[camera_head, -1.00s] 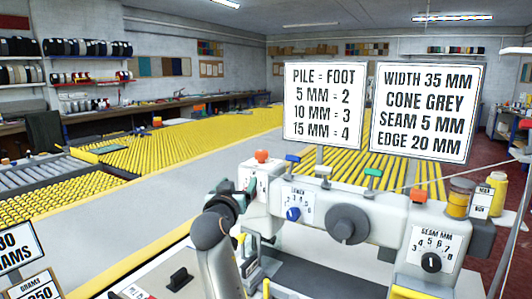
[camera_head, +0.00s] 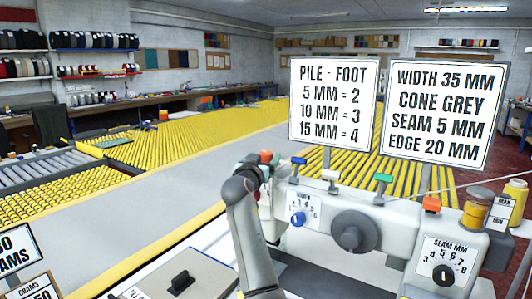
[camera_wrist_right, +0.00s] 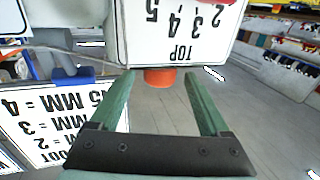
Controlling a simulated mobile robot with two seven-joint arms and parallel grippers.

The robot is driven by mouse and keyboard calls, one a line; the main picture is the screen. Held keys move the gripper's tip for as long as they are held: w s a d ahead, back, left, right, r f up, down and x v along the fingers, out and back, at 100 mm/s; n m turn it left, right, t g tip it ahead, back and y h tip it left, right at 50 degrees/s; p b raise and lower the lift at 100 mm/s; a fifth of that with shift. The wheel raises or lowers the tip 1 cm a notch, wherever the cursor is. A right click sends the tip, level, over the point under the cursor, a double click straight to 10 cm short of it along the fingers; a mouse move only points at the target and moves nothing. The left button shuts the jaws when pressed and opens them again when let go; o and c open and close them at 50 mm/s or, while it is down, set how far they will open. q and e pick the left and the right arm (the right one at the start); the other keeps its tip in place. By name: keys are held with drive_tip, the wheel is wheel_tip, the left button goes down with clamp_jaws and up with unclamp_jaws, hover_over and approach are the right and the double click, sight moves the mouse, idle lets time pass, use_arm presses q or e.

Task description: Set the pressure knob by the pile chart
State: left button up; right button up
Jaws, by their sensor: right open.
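The pile chart (camera_head: 334,103) stands upright on the machine and reads pile 5 mm = 2, 10 mm = 3, 15 mm = 4. It shows upside down in the wrist view (camera_wrist_right: 50,128). An orange-red knob (camera_head: 266,156) sits at the machine's left end. In the wrist view the orange knob (camera_wrist_right: 160,78) is at the edge of a white panel (camera_wrist_right: 175,30) marked TOP with 2, 3, 4, 5. My right gripper (camera_wrist_right: 159,84) is open, its green fingers on either side of the knob with visible gaps. My left gripper is not in view.
The machine also has a blue dial (camera_head: 298,219), a large grey knob (camera_head: 351,232) and a black seam dial (camera_head: 443,275). A second sign (camera_head: 437,112) stands beside the chart. Yellow cones (camera_head: 514,195) stand at the right. Yellow roller tables lie behind.

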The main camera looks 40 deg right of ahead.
drive_tip(key=shift+x, duration=1.45)
drive_tip(key=shift+c, duration=0.3)
